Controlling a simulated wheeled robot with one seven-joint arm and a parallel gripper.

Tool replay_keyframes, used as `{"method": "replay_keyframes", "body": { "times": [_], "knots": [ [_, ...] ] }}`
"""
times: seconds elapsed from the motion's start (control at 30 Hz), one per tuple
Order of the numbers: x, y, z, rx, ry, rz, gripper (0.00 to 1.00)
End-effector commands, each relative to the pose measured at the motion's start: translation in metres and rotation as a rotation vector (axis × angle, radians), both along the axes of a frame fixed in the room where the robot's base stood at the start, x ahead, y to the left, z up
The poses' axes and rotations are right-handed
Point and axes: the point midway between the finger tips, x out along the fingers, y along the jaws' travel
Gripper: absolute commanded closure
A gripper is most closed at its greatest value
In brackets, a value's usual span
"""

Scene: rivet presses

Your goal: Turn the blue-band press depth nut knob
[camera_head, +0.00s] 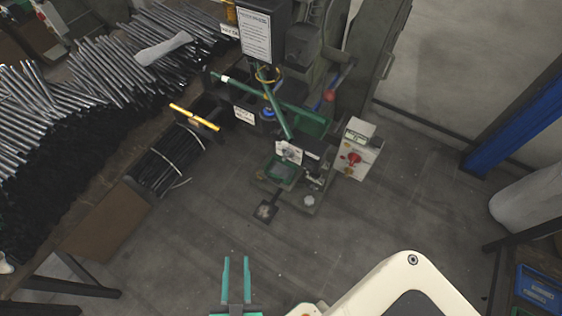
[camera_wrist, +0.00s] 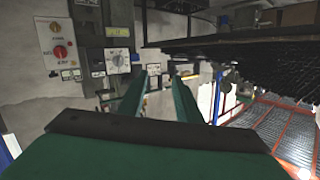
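A dark green-grey press (camera_head: 303,50) stands at the upper middle of the head view, with green bars, a red ball (camera_head: 329,95) and a small blue part (camera_head: 268,113) at its front. I cannot tell whether that blue part is the band, and I cannot make out the depth nut knob for certain. My gripper (camera_head: 237,262) is at the bottom of the head view, well apart from the press. Its two teal fingers are spread with nothing between them. They also show in the wrist view (camera_wrist: 158,85), open and empty.
A control box (camera_head: 358,150) with a red knob stands right of the press. A green tray (camera_head: 283,170) sits at its foot. Many metal rods (camera_head: 70,95) are piled at left, beside a bin of black rods (camera_head: 167,160). The floor before my gripper is clear.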

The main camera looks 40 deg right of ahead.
Motion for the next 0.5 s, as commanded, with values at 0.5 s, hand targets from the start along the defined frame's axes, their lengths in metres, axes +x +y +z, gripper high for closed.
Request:
{"method": "replay_keyframes", "body": {
  "times": [0.5],
  "knots": [
    [0.111, -0.084, -0.016, -0.001, -0.125, -0.382, 0.69]
  ]
}}
